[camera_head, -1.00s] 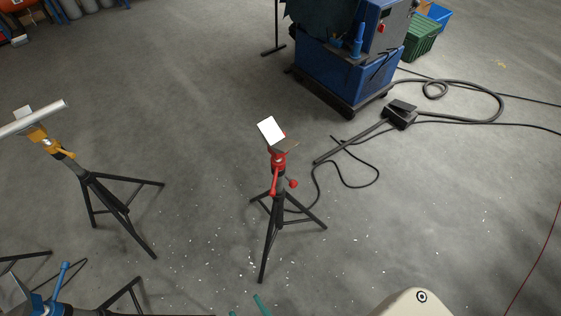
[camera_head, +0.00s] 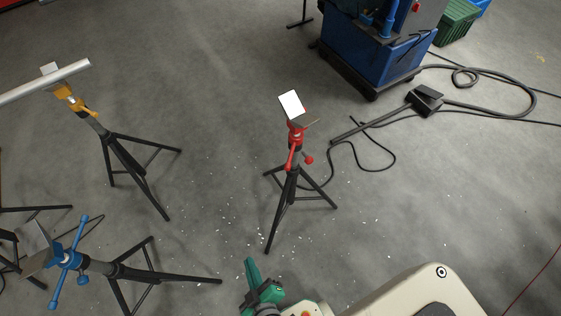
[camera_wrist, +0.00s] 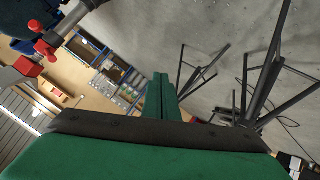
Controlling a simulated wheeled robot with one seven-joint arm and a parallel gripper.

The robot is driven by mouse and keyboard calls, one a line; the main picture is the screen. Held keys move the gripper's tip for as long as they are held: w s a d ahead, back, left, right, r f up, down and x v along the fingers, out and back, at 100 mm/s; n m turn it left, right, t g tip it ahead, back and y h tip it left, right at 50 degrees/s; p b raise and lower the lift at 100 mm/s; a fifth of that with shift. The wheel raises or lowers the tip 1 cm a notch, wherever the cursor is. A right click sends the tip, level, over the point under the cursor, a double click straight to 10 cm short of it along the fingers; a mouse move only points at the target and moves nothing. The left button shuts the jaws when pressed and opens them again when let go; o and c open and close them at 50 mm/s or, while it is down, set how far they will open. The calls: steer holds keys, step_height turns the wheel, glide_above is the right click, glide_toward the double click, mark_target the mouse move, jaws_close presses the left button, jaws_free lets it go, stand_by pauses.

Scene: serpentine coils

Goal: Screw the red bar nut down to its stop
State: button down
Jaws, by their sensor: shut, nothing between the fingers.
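The red bar nut (camera_head: 296,137) is on the black tripod stand in the middle of the head view, with a red handle bar hanging down and a red knob (camera_head: 307,160) at its right. A tilted white plate (camera_head: 291,104) tops this stand. My green gripper (camera_head: 250,266) is shut and empty, below and left of the stand's feet in the picture, apart from the nut. In the wrist view my shut green fingers (camera_wrist: 160,92) point away from the camera. Red parts on a grey rod (camera_wrist: 45,47) show at its upper left; I cannot tell whether they are the nut.
A yellow-headed stand (camera_head: 72,98) bears a pale tube (camera_head: 45,81) at the left. A blue-handled stand (camera_head: 70,260) is at the lower left. A blue machine (camera_head: 370,55), a pedal (camera_head: 425,99) and cables lie beyond to the right. White bits dot the floor.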

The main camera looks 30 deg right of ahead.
steer(key=w+d+f+n+g+h, duration=0.1)
steer(key=w+d+f+n+h, duration=0.35)
steer(key=w, duration=0.75)
steer(key=w+d+r+m+h, duration=0.1)
steer(key=w+d+r+h, duration=0.6)
steer(key=w+r+h, duration=0.3)
steer(key=w+d+r, duration=0.1)
steer(key=d+r, duration=0.1)
steer(key=d, duration=0.9)
steer(key=shift+w+r+g, duration=0.2)
steer(key=shift+r+g, duration=0.1)
